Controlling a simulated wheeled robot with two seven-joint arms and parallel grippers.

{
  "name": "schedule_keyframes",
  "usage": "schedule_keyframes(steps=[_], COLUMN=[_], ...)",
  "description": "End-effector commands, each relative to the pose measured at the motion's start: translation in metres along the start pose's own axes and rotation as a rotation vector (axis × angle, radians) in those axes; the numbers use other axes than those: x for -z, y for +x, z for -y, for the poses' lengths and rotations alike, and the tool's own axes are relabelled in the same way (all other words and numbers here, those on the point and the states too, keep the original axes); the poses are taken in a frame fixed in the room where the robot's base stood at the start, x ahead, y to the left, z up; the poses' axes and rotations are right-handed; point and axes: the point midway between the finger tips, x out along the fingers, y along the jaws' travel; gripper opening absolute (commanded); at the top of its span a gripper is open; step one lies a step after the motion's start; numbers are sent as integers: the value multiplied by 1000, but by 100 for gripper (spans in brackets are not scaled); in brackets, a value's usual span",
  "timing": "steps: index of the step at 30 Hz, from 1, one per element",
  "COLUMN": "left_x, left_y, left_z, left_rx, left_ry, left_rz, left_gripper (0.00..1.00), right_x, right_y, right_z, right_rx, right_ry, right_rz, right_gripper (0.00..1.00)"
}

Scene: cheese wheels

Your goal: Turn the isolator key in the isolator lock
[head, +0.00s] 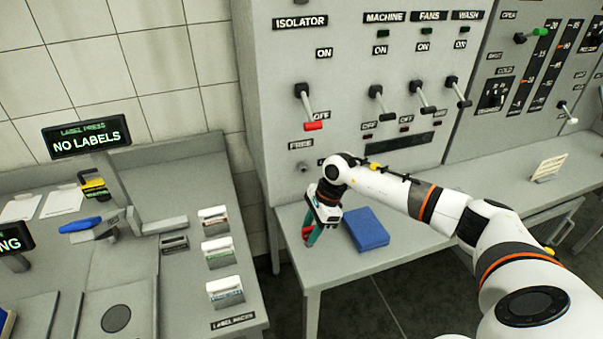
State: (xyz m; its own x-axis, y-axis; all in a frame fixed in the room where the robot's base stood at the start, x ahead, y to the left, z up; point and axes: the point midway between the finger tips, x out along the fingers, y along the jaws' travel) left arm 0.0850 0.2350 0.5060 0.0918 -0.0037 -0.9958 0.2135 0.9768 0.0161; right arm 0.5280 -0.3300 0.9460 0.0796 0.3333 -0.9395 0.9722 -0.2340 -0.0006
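The isolator panel carries the ISOLATOR label (300,22) and a lever with a red grip (313,126), which hangs down by the OFF mark. Below the FREE label (301,145) is a small round fitting (304,168) that looks like the isolator lock. My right gripper (309,238) points down over the left end of the grey ledge, below and in front of that fitting. A small red piece (306,224) shows at its teal fingers; it may be the isolator key, but I cannot tell whether it is gripped. My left gripper is not in view.
A blue book-like block (366,229) lies on the ledge (450,178) just right of my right gripper. My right arm crosses above the ledge. A label bench (200,290) with several small boxes stands at left, and a floor gap separates it from the ledge.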

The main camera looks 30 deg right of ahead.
Motion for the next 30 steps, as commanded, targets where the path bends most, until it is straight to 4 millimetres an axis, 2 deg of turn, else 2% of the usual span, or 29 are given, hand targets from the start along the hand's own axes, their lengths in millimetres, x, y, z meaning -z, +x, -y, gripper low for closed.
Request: schedule_keyframes(steps=[23, 26, 30], left_x=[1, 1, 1], left_y=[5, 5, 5], left_z=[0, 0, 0], left_rx=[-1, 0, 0], left_ry=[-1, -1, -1], left_rz=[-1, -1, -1], left_gripper=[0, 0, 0], right_x=[0, 0, 0], right_y=[-1, -1, -1], right_z=[0, 0, 0], right_rx=[0, 0, 0], right_ry=[-1, 0, 0], right_rz=[0, 0, 0], right_gripper=[36, 23, 0])
